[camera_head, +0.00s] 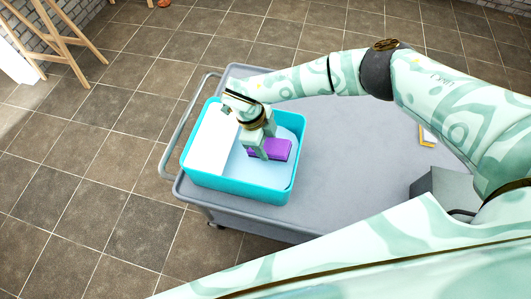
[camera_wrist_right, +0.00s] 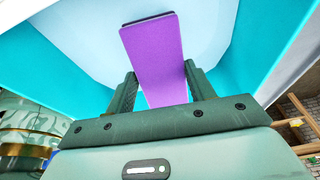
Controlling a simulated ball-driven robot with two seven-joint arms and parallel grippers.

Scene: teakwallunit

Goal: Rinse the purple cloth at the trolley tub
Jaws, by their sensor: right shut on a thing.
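The purple cloth (camera_head: 273,149) is a flat, folded-looking block in the head view, inside the turquoise tub (camera_head: 236,186). My right gripper (camera_head: 262,151) reaches down into the tub and is shut on the cloth. In the right wrist view the cloth (camera_wrist_right: 155,55) stands out between the two dark fingers (camera_wrist_right: 160,88), with the pale blue water surface behind it. The cloth appears at or just above the water (camera_head: 287,172); I cannot tell whether it touches. My left gripper is outside the view.
The tub stands on the left end of a grey trolley (camera_head: 340,150) with a handle rail (camera_head: 170,154). A white panel (camera_head: 210,141) covers the tub's left part. A grey box (camera_head: 447,190) and a small orange-edged item (camera_head: 427,136) are at right. Wooden legs (camera_head: 62,40) stand far left.

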